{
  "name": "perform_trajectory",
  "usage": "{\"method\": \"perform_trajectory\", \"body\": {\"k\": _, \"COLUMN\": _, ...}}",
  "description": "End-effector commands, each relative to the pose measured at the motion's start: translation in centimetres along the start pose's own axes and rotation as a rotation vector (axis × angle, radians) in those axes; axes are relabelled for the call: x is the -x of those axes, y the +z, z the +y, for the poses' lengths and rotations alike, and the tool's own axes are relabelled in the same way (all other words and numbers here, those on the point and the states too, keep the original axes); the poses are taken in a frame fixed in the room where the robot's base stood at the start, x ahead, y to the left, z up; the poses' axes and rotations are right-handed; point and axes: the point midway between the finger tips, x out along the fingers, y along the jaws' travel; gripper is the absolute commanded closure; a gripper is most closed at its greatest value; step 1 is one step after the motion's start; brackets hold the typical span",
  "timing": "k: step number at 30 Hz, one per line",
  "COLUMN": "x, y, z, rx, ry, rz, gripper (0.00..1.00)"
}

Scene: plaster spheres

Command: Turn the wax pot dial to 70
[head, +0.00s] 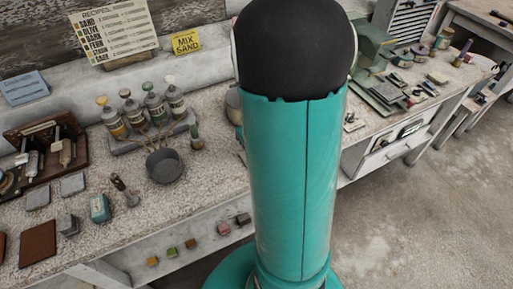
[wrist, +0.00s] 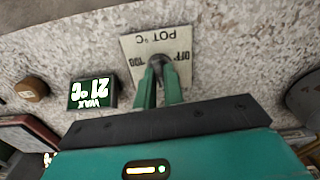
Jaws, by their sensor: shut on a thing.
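In the wrist view, upside down, the wax pot dial (wrist: 159,60) is a small dark knob on a pale plate (wrist: 131,46) marked "POT °C", with "OFF" and "100" readable. My gripper (wrist: 158,72) has its two green fingers shut on the knob. They hide much of it, so I cannot tell its exact setting. In the head view my teal arm hides the gripper and dial.
In the wrist view a round brown knob (wrist: 31,90) sits at the left and a grey round vessel (wrist: 306,95) at the right edge. In the head view the bench holds bottles in a rack (head: 150,135), a dark pan (head: 165,168) and a recipe board (head: 114,30).

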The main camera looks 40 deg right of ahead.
Motion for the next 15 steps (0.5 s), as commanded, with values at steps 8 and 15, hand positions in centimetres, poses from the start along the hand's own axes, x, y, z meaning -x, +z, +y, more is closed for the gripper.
{"method": "perform_trajectory", "body": {"k": 8, "x": 0.11, "y": -0.09, "z": -0.01, "rx": -0.26, "ry": 0.0, "rz": 0.002, "gripper": 1.0}}
{"method": "perform_trajectory", "body": {"k": 15, "x": 0.12, "y": -0.08, "z": 0.01, "rx": -0.467, "ry": 0.0, "rz": 0.002, "gripper": 1.0}}
